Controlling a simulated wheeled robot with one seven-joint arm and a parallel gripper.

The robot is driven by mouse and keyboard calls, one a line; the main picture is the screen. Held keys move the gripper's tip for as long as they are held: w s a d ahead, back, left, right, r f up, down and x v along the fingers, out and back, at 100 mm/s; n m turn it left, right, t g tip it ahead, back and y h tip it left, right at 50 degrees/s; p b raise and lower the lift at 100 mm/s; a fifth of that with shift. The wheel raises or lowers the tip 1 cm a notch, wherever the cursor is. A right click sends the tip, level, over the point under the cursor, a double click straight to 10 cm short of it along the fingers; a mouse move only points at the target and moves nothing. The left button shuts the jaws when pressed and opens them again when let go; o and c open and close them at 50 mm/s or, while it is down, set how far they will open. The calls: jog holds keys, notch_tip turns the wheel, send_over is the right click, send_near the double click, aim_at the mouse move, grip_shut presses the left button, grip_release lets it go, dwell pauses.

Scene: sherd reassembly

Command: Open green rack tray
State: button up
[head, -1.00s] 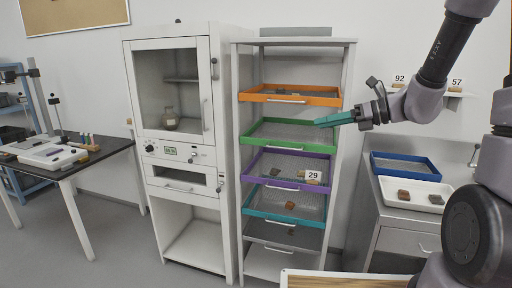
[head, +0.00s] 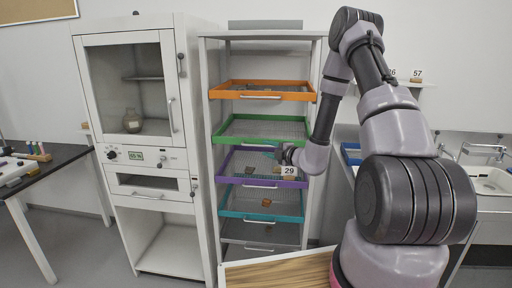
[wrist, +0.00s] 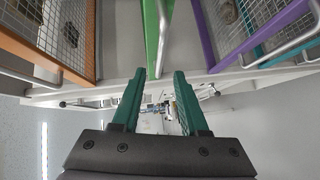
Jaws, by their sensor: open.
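The green rack tray (head: 228,137) sits in the rack between the orange tray and the purple tray, with its wire mesh empty. Its front handle (head: 262,146) is a pale bar. My gripper (head: 270,153) is open and empty in front of the rack, just below and right of that handle. In the wrist view, the green tray's front edge (wrist: 151,25) and its handle (wrist: 163,42) lie just beyond the two teal fingertips (wrist: 163,75), lined up with the gap between them. The tray looks pushed in.
The orange tray (head: 222,93) is above; the purple tray (head: 226,180) and teal tray (head: 229,215), holding sherds, are below. A tag "29" (head: 289,171) stands near my wrist. A white cabinet (head: 187,50) adjoins on the left. A wood-topped surface (head: 280,273) lies low in front.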

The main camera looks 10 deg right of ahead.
aim_at(260, 146)
jog(key=x, duration=0.6)
jog(key=shift+w, duration=0.2)
jog(key=shift+c, duration=0.2)
grip_shut()
dwell(1.0)
